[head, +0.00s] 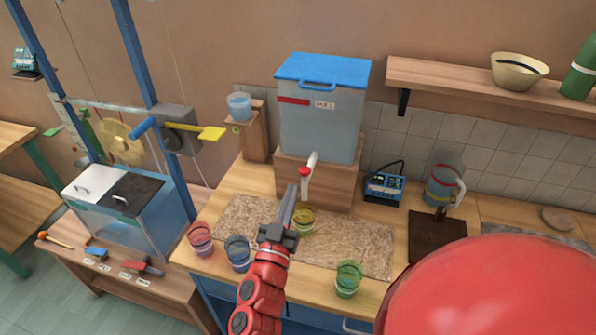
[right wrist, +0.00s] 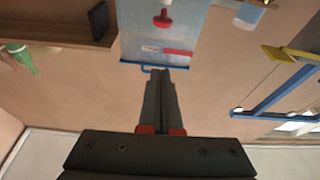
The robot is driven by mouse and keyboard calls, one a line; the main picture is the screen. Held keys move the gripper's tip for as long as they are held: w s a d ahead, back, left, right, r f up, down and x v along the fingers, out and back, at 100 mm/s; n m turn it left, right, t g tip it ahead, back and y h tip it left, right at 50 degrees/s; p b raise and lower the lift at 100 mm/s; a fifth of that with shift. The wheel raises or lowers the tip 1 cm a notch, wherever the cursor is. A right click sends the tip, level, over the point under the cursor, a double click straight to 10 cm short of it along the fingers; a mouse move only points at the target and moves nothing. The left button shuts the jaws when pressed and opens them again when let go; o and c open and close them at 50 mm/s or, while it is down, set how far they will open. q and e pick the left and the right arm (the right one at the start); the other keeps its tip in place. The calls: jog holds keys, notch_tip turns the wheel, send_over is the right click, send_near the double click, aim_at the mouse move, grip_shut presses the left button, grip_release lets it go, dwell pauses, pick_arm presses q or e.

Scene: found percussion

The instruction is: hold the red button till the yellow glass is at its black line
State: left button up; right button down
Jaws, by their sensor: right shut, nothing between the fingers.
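The red button (head: 305,171) sits on the white tap (head: 312,160) of the clear water tank (head: 318,125) with a blue lid. It also shows in the right wrist view (right wrist: 163,20). The yellow glass (head: 303,222) stands on the counter below the tap, partly behind my right gripper. Its black line and fill level are too small to tell. My right gripper (head: 291,189) is shut and empty, its tips pointing up, just left of the button in the head view. In the right wrist view its fingers (right wrist: 160,72) show apart from the button. My left gripper is not in view.
A red glass (head: 200,240), a blue glass (head: 238,253) and a green glass (head: 348,279) stand along the counter's front. A blue meter (head: 384,188), a jug (head: 443,187) and a dark board (head: 436,238) are to the right. A shelf (head: 470,88) hangs at the upper right.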

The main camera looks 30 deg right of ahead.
notch_tip(320, 180, up, 3)
jog(key=p, duration=0.3)
send_over(305, 173)
jog(key=a, duration=0.2)
jog(key=shift+s+d+f+p, duration=0.15)
jog(key=shift+f+p, duration=0.1)
jog(key=shift+f, duration=0.45)
jog(key=shift+w+d+f+p, duration=0.15)
jog(key=shift+f+p, duration=0.1)
jog(key=shift+f, duration=0.4)
jog(key=shift+s+d+f+p, duration=0.15)
jog(key=shift+f+p, duration=0.1)
jog(key=shift+f, duration=0.45)
